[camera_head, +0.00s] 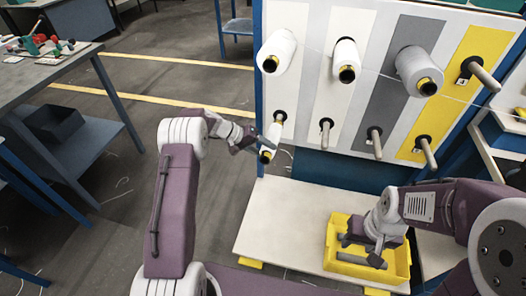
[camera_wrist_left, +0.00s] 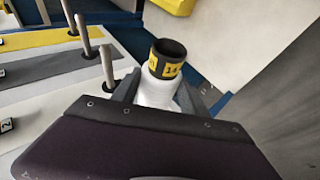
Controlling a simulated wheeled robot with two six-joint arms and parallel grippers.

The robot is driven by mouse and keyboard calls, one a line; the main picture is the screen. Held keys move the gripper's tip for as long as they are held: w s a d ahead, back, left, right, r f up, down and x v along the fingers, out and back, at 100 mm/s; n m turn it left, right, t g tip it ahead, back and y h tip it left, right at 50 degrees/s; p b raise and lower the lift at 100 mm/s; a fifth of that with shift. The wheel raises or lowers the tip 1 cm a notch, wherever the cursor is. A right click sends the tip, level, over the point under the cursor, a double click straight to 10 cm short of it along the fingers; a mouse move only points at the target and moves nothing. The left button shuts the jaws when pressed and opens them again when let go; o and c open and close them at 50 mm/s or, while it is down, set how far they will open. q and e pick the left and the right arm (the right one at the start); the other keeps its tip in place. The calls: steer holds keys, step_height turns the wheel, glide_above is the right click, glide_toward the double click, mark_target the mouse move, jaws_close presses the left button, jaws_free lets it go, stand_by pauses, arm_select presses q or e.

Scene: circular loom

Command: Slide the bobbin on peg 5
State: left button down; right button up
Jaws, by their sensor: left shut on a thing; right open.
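My left gripper (camera_head: 258,142) is shut on a white bobbin (camera_head: 270,141) with a black and yellow end. In the left wrist view, the bobbin (camera_wrist_left: 158,88) sits between the fingers of the left gripper (camera_wrist_left: 157,98), its banded end pointing away from the panel. The bobbin is at the panel's lower left, in line with the lower row of pegs. Only the dark base of peg 5 (camera_head: 281,116) shows above it. Whether the peg is inside or behind the bobbin I cannot tell. My right gripper (camera_head: 362,249) is open at the yellow bin.
Three bobbins (camera_head: 277,51) (camera_head: 346,60) (camera_head: 418,70) hang on the upper row; the upper right peg (camera_head: 481,74) is bare. Three lower pegs (camera_head: 326,133) (camera_head: 375,143) (camera_head: 428,153) are bare. The yellow bin (camera_head: 402,262) stands on the pale platform (camera_head: 285,215) below.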

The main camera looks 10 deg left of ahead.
arm_select(q)
steer(key=shift+w+f+b, duration=0.1)
steer(key=shift+w+b, duration=0.2)
steer(key=shift+w, duration=1.35)
steer(key=shift+w+d, duration=0.1)
steer(key=shift+w, duration=0.3)
steer(key=c, duration=0.5)
jaws_free()
steer(key=shift+s, duration=0.1)
steer(key=v, duration=0.9)
